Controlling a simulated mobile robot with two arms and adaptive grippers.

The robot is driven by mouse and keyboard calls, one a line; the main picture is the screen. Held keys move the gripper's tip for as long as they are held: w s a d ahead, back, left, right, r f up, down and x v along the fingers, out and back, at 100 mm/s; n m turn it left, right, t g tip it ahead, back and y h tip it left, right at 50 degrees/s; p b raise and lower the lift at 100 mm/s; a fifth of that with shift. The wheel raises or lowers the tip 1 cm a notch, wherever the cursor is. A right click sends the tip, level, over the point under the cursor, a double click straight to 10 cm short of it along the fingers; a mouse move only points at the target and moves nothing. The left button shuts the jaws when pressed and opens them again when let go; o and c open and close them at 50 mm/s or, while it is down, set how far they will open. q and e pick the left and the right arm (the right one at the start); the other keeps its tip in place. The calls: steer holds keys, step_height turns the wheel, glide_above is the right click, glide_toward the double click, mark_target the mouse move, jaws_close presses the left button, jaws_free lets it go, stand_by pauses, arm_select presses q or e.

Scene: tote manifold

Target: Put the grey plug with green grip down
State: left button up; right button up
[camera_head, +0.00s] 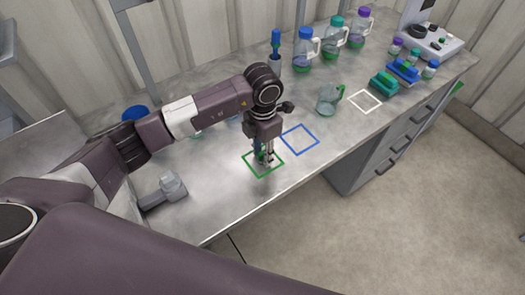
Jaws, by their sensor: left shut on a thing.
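My left gripper (265,157) points down over the green square outline (249,166) on the metal bench. It is shut on the grey plug with green grip (258,156), of which only a little green and grey shows between and beside the fingers. The plug is inside or just above the green outline; I cannot tell whether its base touches the bench. My right gripper is not in view.
An empty blue square outline (300,139) lies just right of the gripper. A clear jug with green handle (328,99) and a white outline (365,101) are farther right. Several bottles line the back. A grey fitting (165,193) lies at the left.

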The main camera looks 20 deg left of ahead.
arm_select(q)
steer(key=shift+f, duration=0.1)
steer(key=o, duration=0.9)
steer(key=shift+r, duration=0.3)
steer(key=shift+r+b, duration=1.8)
steer(key=shift+r, duration=4.1)
